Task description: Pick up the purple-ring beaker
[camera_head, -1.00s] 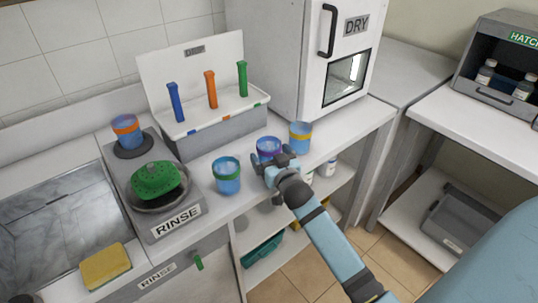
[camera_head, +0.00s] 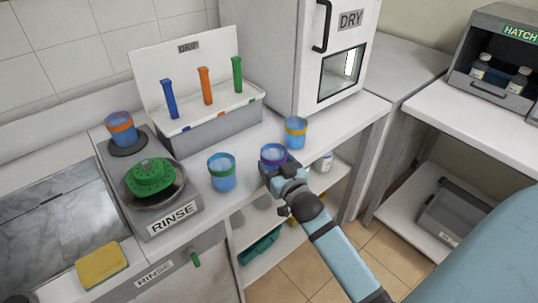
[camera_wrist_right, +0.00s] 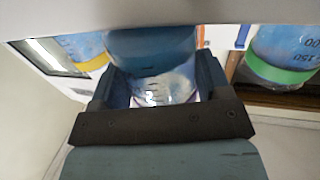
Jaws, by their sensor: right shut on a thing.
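The purple-ring beaker (camera_head: 273,154) is blue and clear, near the front edge of the counter, between the green-ring beaker (camera_head: 222,172) and the yellow-ring beaker (camera_head: 295,133). My right gripper (camera_head: 278,168) is shut on it from the front. In the right wrist view the held beaker (camera_wrist_right: 152,55) sits between the two fingers, its upper part cut off by a pale surface. I cannot tell whether its base is clear of the counter. My left gripper is not in view.
An orange-ring beaker (camera_head: 121,128) stands on a round pad at the left. Shelves with bottles lie below the counter.

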